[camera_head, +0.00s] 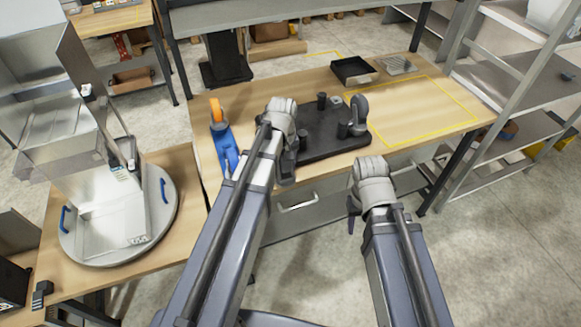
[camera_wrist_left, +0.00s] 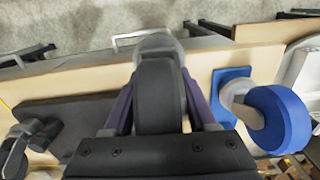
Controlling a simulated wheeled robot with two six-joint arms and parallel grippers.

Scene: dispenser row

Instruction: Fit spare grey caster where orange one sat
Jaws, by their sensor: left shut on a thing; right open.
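In the left wrist view, my left gripper (camera_wrist_left: 158,80) is shut on a caster (camera_wrist_left: 158,98) with a dark grey wheel and a grey housing. Another grey caster (camera_head: 359,108) stands upright on the base's right part. The orange caster (camera_head: 216,109) sits on the table's left, behind a blue caster (camera_head: 231,156). My right gripper (camera_head: 354,207) is open, in front of the table.
Several short dark posts (camera_head: 322,101) rise from the base. A black tray (camera_head: 353,71) and a grey slotted block (camera_head: 397,65) lie at the back. The yellow-outlined area (camera_head: 425,110) on the right is clear. A round turntable (camera_head: 160,215) stands left.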

